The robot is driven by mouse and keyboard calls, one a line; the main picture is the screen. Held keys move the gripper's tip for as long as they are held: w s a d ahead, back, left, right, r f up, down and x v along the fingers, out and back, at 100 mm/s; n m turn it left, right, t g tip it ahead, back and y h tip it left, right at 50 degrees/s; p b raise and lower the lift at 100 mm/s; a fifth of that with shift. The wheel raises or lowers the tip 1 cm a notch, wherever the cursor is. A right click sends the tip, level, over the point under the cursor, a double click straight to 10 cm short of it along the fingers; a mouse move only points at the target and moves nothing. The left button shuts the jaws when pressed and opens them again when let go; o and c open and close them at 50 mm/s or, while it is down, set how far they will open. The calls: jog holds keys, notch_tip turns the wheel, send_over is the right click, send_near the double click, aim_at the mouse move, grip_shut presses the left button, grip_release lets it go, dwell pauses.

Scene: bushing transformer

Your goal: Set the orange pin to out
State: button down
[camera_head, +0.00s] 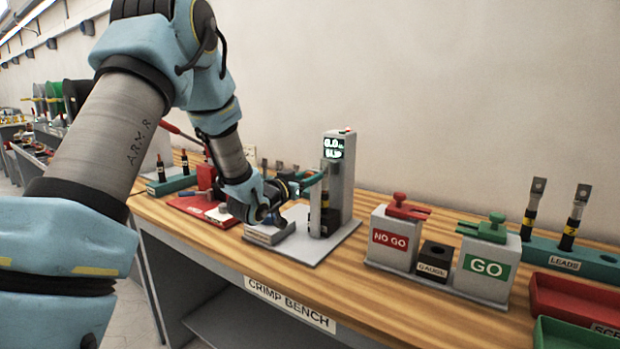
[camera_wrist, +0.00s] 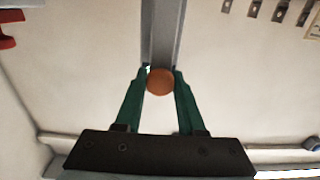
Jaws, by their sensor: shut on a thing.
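The orange pin (camera_wrist: 160,82) shows as a round orange head in the wrist view, between the tips of my gripper's green fingers (camera_wrist: 160,84). The fingers are shut on it. Behind it a grey upright (camera_wrist: 165,30) runs up the picture. In the head view my gripper (camera_head: 314,180) reaches to the tester (camera_head: 347,180), a grey column with a lit display on a grey base plate. The pin is not distinguishable there, and how far it sits in or out cannot be told.
A black lead with a yellow band (camera_head: 325,212) stands upright at the tester. To the right are the NO GO block (camera_head: 390,240), the gauge block (camera_head: 433,262), the GO block (camera_head: 487,265) and leads in a teal rack (camera_head: 575,260). A red crimp tool (camera_head: 205,180) stands left.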

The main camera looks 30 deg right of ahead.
jog(key=shift+b+v, duration=0.75)
jog(key=shift+v, duration=0.95)
jog(key=shift+f, duration=0.1)
jog(key=c, duration=0.5)
grip_release()
jog(key=shift+a, duration=0.1)
jog(key=b+v, duration=0.4)
jog(key=v, duration=0.7)
